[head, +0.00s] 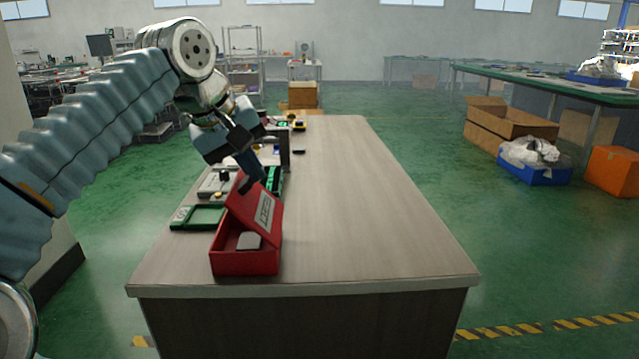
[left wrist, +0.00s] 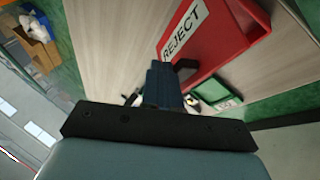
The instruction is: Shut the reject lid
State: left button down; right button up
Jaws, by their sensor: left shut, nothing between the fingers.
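The red reject box (head: 231,264) stands at the near left of the table, with a grey block (head: 249,241) inside. Its red lid (head: 242,204) is part-way open, tilted up, and carries a white REJECT label (head: 264,212). In the left wrist view the lid (left wrist: 225,42) and its label (left wrist: 184,30) lie just beyond my fingers. My left gripper (head: 252,183) is shut and empty at the lid's raised upper edge. I cannot tell whether it touches the lid. My right gripper is in neither view.
A green-framed tray (head: 182,219) lies left of the box, and it also shows in the left wrist view (left wrist: 213,90). Small devices and a dark upright fixture (head: 284,150) stand farther along the table's left side. The table's right half (head: 365,220) is clear.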

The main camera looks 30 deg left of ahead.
pick_arm(q)
jog(key=s+a+f+t+h+b, duration=0.1)
jog(key=a+f+h+b, duration=0.1)
jog(key=s+a+f+n+t+h+b, duration=0.1)
jog(key=a+f+t+h+b, duration=0.1)
jog(key=s+a+f+n+t+h+b, duration=0.1)
jog(key=a+f+h+b, duration=0.1)
jog(key=shift+s+t+b, duration=0.3)
jog(key=shift+s+b, duration=0.05)
jog(key=shift+s+a+f+b, duration=0.15)
jog(key=shift+a+f+b, duration=0.2)
jog(key=shift+f, duration=0.2)
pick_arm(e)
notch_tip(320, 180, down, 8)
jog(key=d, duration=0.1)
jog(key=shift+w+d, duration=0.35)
pick_arm(q)
jog(key=p+v, duration=0.3)
jog(key=v, duration=1)
jog(key=shift+s+a, duration=0.15)
jog(key=shift+s, duration=0.2)
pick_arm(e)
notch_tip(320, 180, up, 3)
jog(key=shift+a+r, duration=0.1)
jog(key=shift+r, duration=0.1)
pick_arm(q)
jog(key=shift+r, duration=0.15)
